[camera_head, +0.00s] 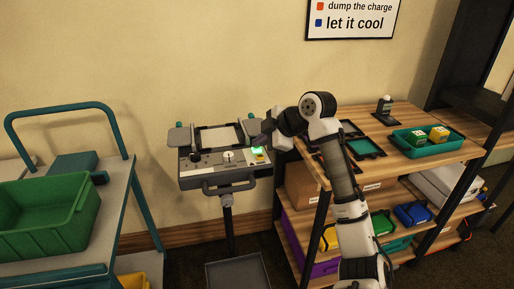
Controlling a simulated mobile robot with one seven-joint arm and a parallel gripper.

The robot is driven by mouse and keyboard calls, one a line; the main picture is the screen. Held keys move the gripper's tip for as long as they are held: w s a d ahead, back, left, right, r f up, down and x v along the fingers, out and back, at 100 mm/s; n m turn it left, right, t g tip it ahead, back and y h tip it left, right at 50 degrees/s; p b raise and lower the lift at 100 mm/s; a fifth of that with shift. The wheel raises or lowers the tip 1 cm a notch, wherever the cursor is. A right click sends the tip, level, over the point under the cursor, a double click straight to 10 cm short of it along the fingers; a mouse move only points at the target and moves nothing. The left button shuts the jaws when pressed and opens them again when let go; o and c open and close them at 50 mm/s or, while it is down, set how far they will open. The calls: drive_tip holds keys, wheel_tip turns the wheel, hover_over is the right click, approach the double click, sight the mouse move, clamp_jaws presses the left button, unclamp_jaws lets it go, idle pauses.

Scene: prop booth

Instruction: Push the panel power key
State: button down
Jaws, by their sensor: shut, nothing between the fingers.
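A grey control panel (212,166) stands on a dark post in the middle of the head view. Its face has a white round control near the middle and small marks at the left. A green-lit spot (257,150) with a yellow patch just below it is at the panel's right end. I cannot tell which control is the power key. My gripper (260,139) is shut and empty, at the panel's upper right, just above the green-lit spot. I cannot tell whether its fingertips touch the panel. My arm comes in from the lower right.
A wooden shelf unit (385,118) stands close on the right, with a teal tray (428,150) holding two small boxes. At the left is a cart with a teal handle (58,110) and a green bin (45,215). A wall sign (352,17) hangs above.

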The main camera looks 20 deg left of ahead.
sight(260, 150)
drive_tip(key=shift+r+p, duration=0.3)
drive_tip(key=shift+r, duration=0.1)
wheel_tip(260, 150, up, 6)
drive_tip(key=p, duration=0.4)
drive_tip(key=shift+p, duration=0.3)
drive_tip(key=c, duration=2.1)
unclamp_jaws()
